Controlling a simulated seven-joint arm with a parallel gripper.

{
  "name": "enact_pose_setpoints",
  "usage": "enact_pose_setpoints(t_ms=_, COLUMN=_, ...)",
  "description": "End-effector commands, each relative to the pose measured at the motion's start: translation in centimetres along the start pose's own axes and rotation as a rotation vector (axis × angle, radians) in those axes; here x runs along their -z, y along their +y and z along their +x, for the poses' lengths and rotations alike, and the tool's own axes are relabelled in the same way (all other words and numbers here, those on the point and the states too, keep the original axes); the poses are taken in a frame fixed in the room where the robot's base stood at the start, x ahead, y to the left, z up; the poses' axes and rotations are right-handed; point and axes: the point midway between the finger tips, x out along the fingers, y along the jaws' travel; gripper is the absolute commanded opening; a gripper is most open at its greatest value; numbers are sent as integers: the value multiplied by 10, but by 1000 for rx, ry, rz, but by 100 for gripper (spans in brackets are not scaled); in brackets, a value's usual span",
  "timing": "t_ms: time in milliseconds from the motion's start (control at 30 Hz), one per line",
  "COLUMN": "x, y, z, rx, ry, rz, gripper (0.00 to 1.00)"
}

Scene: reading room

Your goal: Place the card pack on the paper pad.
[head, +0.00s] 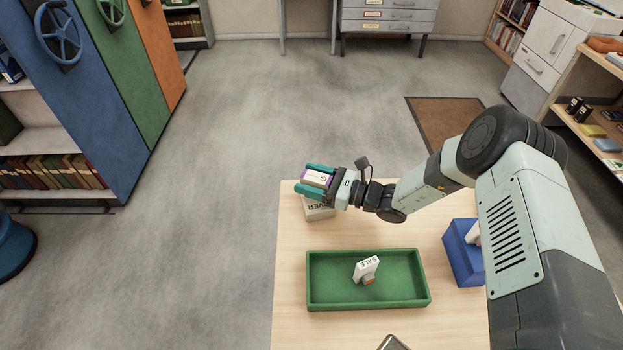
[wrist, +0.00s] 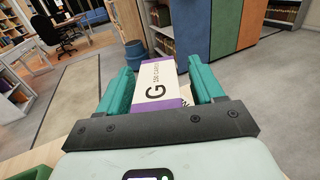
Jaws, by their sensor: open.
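The card pack (head: 316,178) is a white and purple box. In the wrist view the card pack (wrist: 160,82) shows a large "G" and "CARDS" lettering. It lies between the two teal fingers of my gripper (head: 318,180), which is open; the fingers also show in the wrist view (wrist: 162,88). A pale block with dark "VER" lettering (head: 319,212), likely the paper pad, lies on the table under the pack, partly hidden by it and my gripper. I cannot tell whether the pack rests on it or is just above.
A green tray (head: 317,296) holds a white "SALE" tag (head: 365,267). A blue bin (head: 462,262) with something white in it stands to the right, partly behind my arm. A metallic object (head: 393,343) is at the bottom edge. The wooden table (head: 290,235) is bare at left.

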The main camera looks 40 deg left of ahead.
Motion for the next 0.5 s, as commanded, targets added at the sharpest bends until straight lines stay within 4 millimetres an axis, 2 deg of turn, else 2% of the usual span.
enact_pose_setpoints(t_ms=167, x=-3, y=-1, z=-6, rx=2, ry=1, rz=-1, gripper=67)
enact_pose_setpoints(t_ms=500, x=-3, y=-1, z=-61, rx=3, ry=0, rz=1, gripper=67)
